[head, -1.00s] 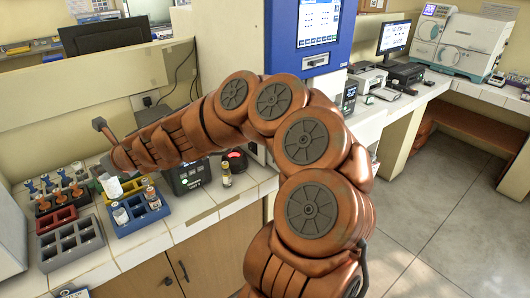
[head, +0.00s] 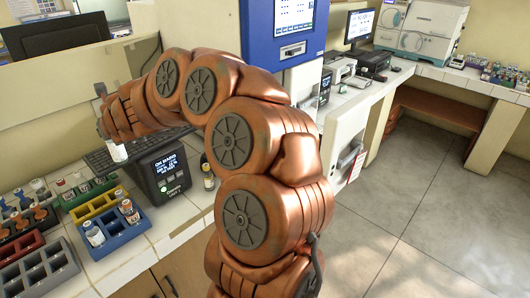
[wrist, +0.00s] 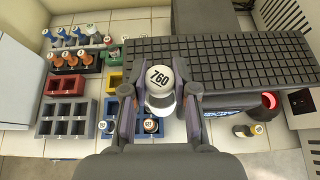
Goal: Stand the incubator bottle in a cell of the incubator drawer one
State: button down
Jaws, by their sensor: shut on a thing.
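My gripper (wrist: 160,108) is shut on the incubator bottle (wrist: 160,78), which has a round white top marked 760. In the head view the white bottle (head: 118,152) hangs at the end of my arm, in front of a dark device with a lit screen (head: 165,170). In the wrist view the bottle overlaps the near edge of a dark gridded surface (wrist: 230,62). I see no clearly open incubator drawer, and I cannot tell which part is drawer one. Much of the bottle's body is hidden by its top and the fingers.
A blue rack (head: 113,238) holding vials stands left of the device, near a yellow rack (head: 92,208), an empty grey rack (head: 38,278) and a red rack (head: 20,247). A small vial (head: 208,178) stands right of the device. A cylinder with a red glow (wrist: 268,100) is near.

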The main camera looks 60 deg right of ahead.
jog(key=s+d+f+m+g+h+b, duration=0.1)
jog(key=s+d+m+g+h+b, duration=0.45)
jog(key=d, duration=0.75)
jog(key=s+d+f+m+g+h+b, duration=0.1)
jog(key=s+d+m+h, duration=0.2)
jog(key=s+d+m, duration=0.7)
jog(key=s+d+f+m+g+b, duration=0.25)
jog(key=s+d+g, duration=0.25)
jog(key=s, duration=0.5)
jog(key=s+d+f+m+g+b, duration=0.25)
jog(key=s+d+g, duration=0.3)
jog(key=s, duration=0.55)
jog(key=d+f+p, duration=0.2)
jog(key=d+p, duration=0.2)
jog(key=d, duration=0.4)
jog(key=d+f+p, duration=0.3)
jog(key=d+p, duration=0.2)
jog(key=d, duration=0.3)
jog(key=shift+f, duration=0.25)
jog(key=shift+s+f+n+b, duration=0.15)
jog(key=shift+f+n+b, duration=0.05)
jog(key=shift+n+b, duration=0.1)
